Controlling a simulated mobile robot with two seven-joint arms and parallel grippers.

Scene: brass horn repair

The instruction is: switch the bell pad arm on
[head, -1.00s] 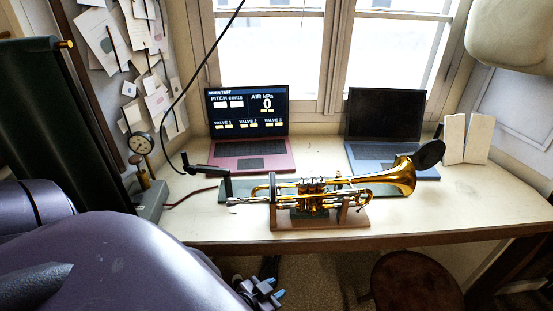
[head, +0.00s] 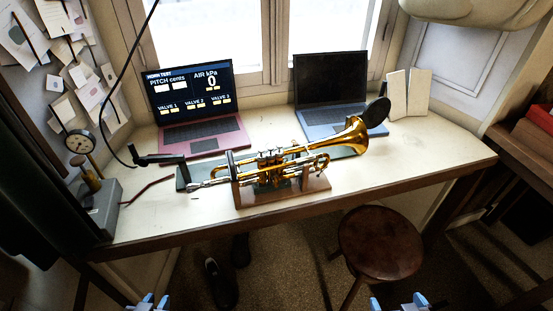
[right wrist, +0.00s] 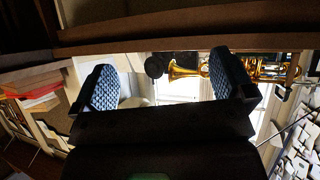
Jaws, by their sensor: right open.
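A brass trumpet (head: 275,168) lies on a wooden stand (head: 290,194) on the desk, its bell toward the right. A round black pad (head: 376,111), which looks like the bell pad, stands at the bell mouth. I cannot make out its arm or whether it is switched on. The right wrist view, upside down, shows the pad (right wrist: 154,66) and part of the trumpet (right wrist: 184,71) beyond the fingers. My right gripper (head: 398,302) is open and empty, below the desk's front edge. My left gripper (head: 155,301) looks open and empty at the lower left, also clear of the desk.
A pink laptop (head: 203,138) with a test display and a blue laptop (head: 341,123) stand behind the trumpet. A grey box with a gauge (head: 80,142) is at the left. A round stool (head: 380,243) stands before the desk. The desk's right end (head: 440,155) is clear.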

